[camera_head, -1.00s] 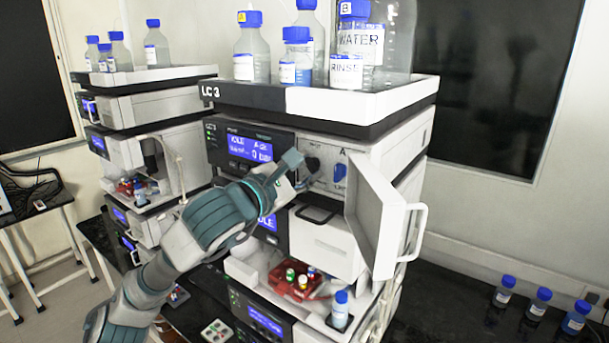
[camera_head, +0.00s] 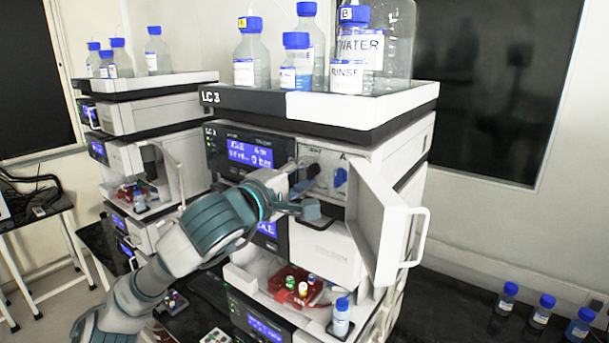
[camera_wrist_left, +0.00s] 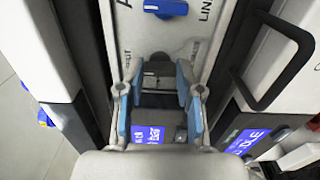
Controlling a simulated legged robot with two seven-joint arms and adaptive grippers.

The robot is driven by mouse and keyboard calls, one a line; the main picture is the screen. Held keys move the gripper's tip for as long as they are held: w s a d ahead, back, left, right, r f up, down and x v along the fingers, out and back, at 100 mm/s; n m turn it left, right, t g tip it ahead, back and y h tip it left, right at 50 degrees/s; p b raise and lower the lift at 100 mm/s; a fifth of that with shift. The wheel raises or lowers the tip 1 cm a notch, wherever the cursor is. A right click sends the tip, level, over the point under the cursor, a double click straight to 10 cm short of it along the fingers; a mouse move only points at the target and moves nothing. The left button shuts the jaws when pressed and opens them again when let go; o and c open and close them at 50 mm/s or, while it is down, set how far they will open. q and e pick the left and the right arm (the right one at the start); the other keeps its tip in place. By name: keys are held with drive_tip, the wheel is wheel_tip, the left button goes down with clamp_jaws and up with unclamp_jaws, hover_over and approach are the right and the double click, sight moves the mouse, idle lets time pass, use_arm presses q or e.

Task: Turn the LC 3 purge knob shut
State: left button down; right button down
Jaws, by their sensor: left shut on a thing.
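The LC 3 instrument stack (camera_head: 211,97) stands in the middle of the head view. A black knob (camera_head: 313,170) sits on its valve panel, partly behind my left gripper (camera_head: 307,191). The gripper is shut on this black knob, with one finger at the knob's left and the other below it. In the left wrist view, the blue-padded fingers of the left gripper (camera_wrist_left: 159,108) flank a dark part (camera_wrist_left: 157,78). A blue knob (camera_head: 340,176) is to the right, apart from the gripper; it also shows in the wrist view (camera_wrist_left: 166,8). My right gripper is not in view.
An open white door (camera_head: 378,215) with a handle stands right of the valve panel. Solvent bottles (camera_head: 252,55) crowd the top tray. A red vial rack (camera_head: 297,289) sits below. Another stack (camera_head: 150,110) is at left; capped bottles (camera_head: 542,312) stand on the right bench.

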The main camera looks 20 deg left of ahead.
use_arm(q)
drive_tip(key=shift+w+d+f+m, duration=0.15)
drive_tip(key=shift+f+m, duration=0.15)
drive_tip(key=shift+f, duration=0.15)
drive_tip(key=c, duration=1)
unclamp_jaws()
drive_tip(key=shift+c, duration=0.2)
drive_tip(key=shift+s+r, duration=0.15)
drive_tip(key=shift+s, duration=0.05)
drive_tip(key=shift+r, duration=0.15)
drive_tip(key=shift+s+a, duration=0.3)
drive_tip(key=v, duration=1.1)
drive_tip(key=shift+s, duration=0.15)
